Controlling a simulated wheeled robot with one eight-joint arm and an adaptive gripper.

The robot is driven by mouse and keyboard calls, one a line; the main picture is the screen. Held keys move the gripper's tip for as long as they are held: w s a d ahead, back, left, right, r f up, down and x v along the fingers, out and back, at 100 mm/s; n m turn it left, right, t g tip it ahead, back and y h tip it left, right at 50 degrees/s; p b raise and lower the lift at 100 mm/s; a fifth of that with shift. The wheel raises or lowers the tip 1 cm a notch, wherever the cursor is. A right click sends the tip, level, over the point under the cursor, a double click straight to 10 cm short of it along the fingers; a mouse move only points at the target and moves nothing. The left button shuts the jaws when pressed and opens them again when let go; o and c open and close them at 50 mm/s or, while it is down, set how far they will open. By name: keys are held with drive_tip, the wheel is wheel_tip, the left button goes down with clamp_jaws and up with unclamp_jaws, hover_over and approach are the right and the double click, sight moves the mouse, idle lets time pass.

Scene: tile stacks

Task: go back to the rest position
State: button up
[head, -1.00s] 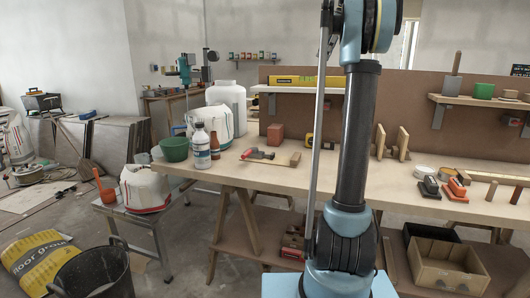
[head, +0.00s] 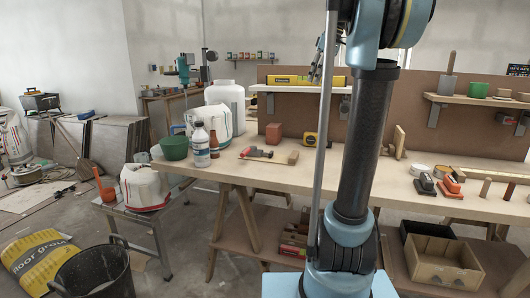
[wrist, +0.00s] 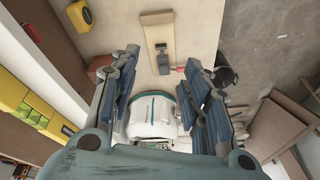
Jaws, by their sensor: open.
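My gripper (wrist: 163,88) is open in the wrist view. Its two blue-padded fingers stand well apart with nothing between them. In the head view the gripper (head: 317,62) shows small and dark beside my upper arm, in front of the yellow level (head: 300,80), and part of it is hidden by my arm. It is raised above the workbench (head: 235,173), apart from the things on it.
The bench holds a green bowl (head: 174,147), a white bottle (head: 201,146), a red block (head: 274,133), a yellow tape measure (head: 310,139) and wooden blocks. Shelves on the brown back panel (head: 420,125) stand behind. A black bucket (head: 95,272) is on the floor at left.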

drive_tip(key=s+f+m+h, duration=0.1)
drive_tip(key=s+f+m, duration=0.2)
drive_tip(key=s+f, duration=0.7)
drive_tip(key=s+a+f+m+h, duration=0.1)
drive_tip(key=s+f+m, duration=0.2)
drive_tip(key=s+f, duration=0.8)
drive_tip(key=s+f+m+h, duration=0.1)
drive_tip(key=s+f+m, duration=0.3)
drive_tip(key=s+f, duration=0.6)
wheel_tip(320, 180, down, 10)
drive_tip(key=shift+s+a+t, duration=0.25)
drive_tip(key=shift+t, duration=0.15)
drive_tip(key=shift+w+f, duration=0.2)
drive_tip(key=shift+w, duration=0.25)
